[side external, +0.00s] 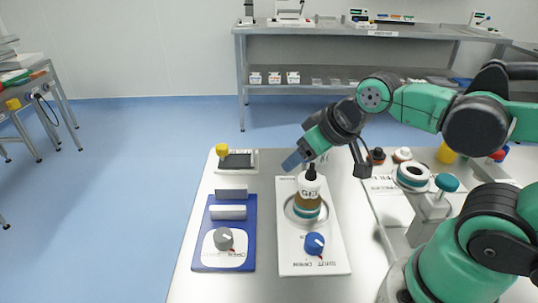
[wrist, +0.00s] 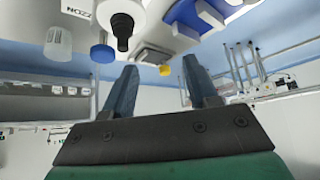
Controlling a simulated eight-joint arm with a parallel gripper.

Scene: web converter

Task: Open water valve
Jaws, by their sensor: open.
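No label reading "water valve" is legible, so I cannot tell which knob it is. A blue round knob with a red mark (side external: 315,243) sits at the front of a white plate (side external: 290,262). A grey knob (side external: 223,238) sits on a blue-edged panel left of it. A teal knob (side external: 446,183) tops a grey post at the right. My gripper (side external: 293,161) is above the back of the white plate, apart from all knobs. In the wrist view my gripper (wrist: 160,78) has its two fingers spread, with nothing between them.
A yellow knob (side external: 222,150) is by a dark pad at the back left. A shelf bench (side external: 370,33) lines the wall.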

